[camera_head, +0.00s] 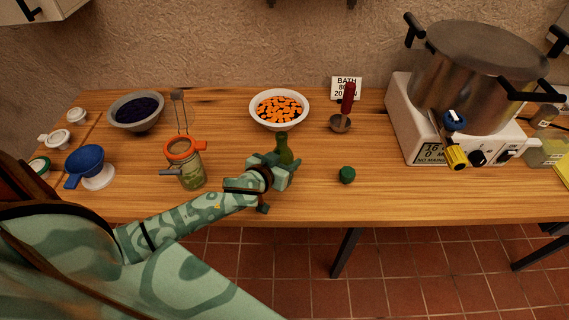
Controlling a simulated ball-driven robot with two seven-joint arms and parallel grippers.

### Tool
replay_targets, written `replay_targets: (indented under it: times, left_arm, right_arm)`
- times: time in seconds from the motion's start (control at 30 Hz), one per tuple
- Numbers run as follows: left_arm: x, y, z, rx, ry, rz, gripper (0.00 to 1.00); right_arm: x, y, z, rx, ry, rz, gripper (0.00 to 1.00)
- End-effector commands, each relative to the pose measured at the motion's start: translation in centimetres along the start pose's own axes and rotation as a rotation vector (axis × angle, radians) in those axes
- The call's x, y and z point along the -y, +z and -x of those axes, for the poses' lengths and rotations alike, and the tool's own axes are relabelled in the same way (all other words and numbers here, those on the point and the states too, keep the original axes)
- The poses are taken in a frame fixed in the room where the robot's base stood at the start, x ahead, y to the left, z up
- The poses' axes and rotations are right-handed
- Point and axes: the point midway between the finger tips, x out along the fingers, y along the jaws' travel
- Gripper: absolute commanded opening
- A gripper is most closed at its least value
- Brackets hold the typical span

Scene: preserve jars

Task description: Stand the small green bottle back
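The small green bottle (283,149) stands upright near the middle of the table, its neck and shoulder showing above my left gripper. My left gripper (279,168) has its fingers around the bottle and looks shut on it. The gripper hides the lower part of the bottle, so I cannot tell whether its base touches the table. A small dark green cap (347,175) lies on the table to the right of the bottle. My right gripper is not in view.
A white bowl of orange slices (254,109) is behind the bottle. A large pot (465,75) on a white heater fills the right.

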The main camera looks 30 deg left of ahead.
Motion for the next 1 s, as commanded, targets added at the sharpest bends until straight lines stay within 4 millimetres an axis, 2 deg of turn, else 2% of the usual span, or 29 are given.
replay_targets:
  times: [0.1, 0.37, 0.4, 0.47, 0.73, 0.87, 1.0]
  left_arm:
    - [0.0, 0.7, -0.3, -0.002, 0.001, 0.0, 0.23]
    - [0.0, 0.8, -0.3, -0.003, 0.001, 0.001, 0.23]
    - [0.0, 0.8, -0.3, -0.001, 0.001, 0.0, 0.59]
    - [0.0, 0.8, -0.3, -0.001, 0.001, 0.0, 0.72]
    - [0.0, 0.8, -0.3, -0.002, 0.001, -0.001, 0.72]
    - [0.1, 1.4, -0.6, -0.002, 0.002, -0.003, 0.72]
    - [0.0, 1.0, 2.5, 0.0, 0.001, 0.004, 0.72]
  right_arm:
    - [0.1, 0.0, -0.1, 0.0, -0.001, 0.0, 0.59]
    - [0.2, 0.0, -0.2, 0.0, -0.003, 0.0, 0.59]
    - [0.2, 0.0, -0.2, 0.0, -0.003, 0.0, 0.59]
    - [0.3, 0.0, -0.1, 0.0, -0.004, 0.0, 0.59]
    - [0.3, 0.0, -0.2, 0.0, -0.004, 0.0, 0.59]
    - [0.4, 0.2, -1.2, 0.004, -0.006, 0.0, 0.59]
    - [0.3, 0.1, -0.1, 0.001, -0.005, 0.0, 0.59]
